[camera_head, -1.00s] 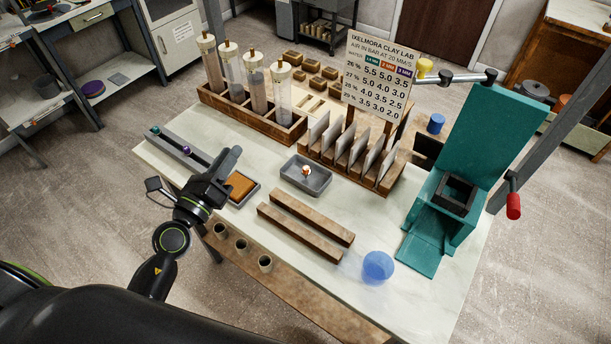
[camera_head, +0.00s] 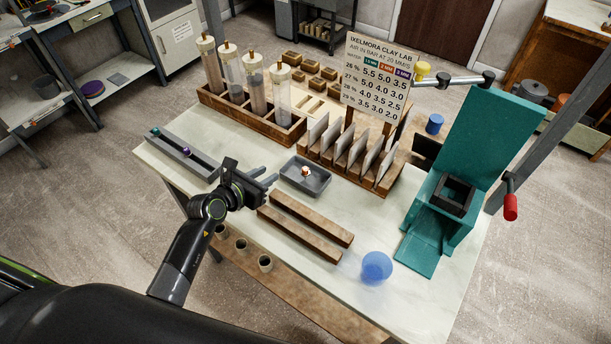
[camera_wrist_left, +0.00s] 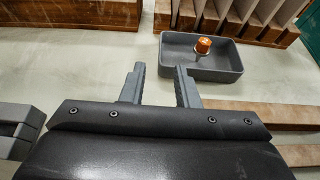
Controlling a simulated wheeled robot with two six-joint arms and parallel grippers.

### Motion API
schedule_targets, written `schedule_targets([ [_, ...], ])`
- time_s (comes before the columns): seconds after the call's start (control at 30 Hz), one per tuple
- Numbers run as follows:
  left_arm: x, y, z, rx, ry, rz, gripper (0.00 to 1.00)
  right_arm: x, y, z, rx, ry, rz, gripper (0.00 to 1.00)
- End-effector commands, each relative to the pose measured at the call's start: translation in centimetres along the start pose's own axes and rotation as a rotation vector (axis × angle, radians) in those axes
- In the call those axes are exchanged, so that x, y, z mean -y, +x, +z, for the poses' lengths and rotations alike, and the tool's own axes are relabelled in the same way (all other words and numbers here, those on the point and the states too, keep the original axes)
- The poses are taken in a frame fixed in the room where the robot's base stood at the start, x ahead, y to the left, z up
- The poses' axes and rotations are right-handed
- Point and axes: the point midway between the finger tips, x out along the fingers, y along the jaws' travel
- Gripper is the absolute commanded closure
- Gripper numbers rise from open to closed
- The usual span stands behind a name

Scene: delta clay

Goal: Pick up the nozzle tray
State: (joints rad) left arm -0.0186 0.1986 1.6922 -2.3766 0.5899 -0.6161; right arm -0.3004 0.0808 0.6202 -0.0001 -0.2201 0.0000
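The nozzle tray (camera_head: 300,185) is a small grey rectangular tray on the white worktable, with one copper-orange nozzle (camera_head: 305,172) standing in it. In the left wrist view the tray (camera_wrist_left: 205,71) lies ahead and slightly right of the fingers, and the nozzle (camera_wrist_left: 203,45) shows inside it. My left gripper (camera_head: 269,179) is just left of the tray, its fingers pointing toward it. In the left wrist view the gripper (camera_wrist_left: 160,78) is open and empty, with the right fingertip close to the tray's near left corner; contact cannot be told. My right gripper is not in view.
Two wooden bars (camera_head: 305,226) lie in front of the tray. A wooden rack of upright plates (camera_head: 356,155) stands close behind it.

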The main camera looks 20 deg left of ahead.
Motion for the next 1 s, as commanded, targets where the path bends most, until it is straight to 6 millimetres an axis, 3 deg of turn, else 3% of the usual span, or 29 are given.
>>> schedule_targets([
  [0.2,0.0,3.0,0.1,0.001,-0.001,-0.001,0.72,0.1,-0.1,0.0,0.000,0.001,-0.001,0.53],
  [0.47,0.0,4.2,0.0,0.001,-0.001,0.000,0.72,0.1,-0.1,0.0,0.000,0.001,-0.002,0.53],
  [0.8,0.0,8.4,0.0,0.001,-0.001,-0.001,0.72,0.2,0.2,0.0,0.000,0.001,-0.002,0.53],
  [1.0,0.0,9.5,0.0,0.001,-0.001,0.001,0.72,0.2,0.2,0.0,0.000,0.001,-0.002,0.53],
])
